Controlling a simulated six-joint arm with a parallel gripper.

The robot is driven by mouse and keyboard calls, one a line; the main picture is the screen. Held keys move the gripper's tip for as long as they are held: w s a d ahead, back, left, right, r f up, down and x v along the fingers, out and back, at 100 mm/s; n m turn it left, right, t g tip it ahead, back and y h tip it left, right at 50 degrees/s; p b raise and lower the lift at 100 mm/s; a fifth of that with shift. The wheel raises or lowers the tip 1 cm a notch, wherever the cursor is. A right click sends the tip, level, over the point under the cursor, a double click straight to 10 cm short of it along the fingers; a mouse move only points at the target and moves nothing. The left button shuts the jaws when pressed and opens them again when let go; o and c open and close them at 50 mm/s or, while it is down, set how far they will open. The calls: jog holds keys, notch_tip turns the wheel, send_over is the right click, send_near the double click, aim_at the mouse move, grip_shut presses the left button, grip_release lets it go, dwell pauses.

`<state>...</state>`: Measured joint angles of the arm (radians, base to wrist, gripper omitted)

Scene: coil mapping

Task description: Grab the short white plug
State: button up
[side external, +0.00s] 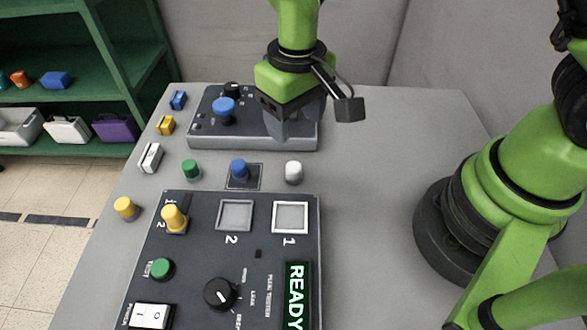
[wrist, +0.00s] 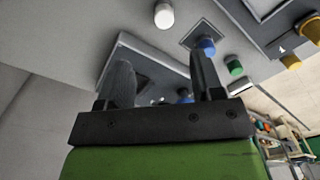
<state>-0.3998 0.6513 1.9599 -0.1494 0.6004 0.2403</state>
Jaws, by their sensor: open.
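The short white plug (side external: 293,173) stands upright on the grey table, right of a blue plug (side external: 239,170) on a dark square. It also shows at the top of the wrist view (wrist: 164,16). My gripper (side external: 292,126) is over the right part of the rear dark panel, behind the white plug and apart from it. In the wrist view my gripper (wrist: 162,76) has its two grey fingers spread with nothing between them. In the side view the fingers are partly hidden by the gripper body.
The plug tester panel (side external: 190,265) with its READY display (side external: 296,296) lies in front. A green plug (side external: 190,170) and a yellow plug (side external: 125,207) stand to the left. The rear panel (side external: 200,141) has a blue knob (side external: 224,108). The table right of the white plug is clear.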

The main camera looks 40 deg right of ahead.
aim_at(293, 166)
jog(key=f, duration=1)
jog(key=shift+s+a+f, duration=0.2)
jog(key=shift+a+f, duration=0.15)
jog(key=shift+a, duration=0.05)
jog(key=c, duration=1)
jog(key=shift+r, duration=0.1)
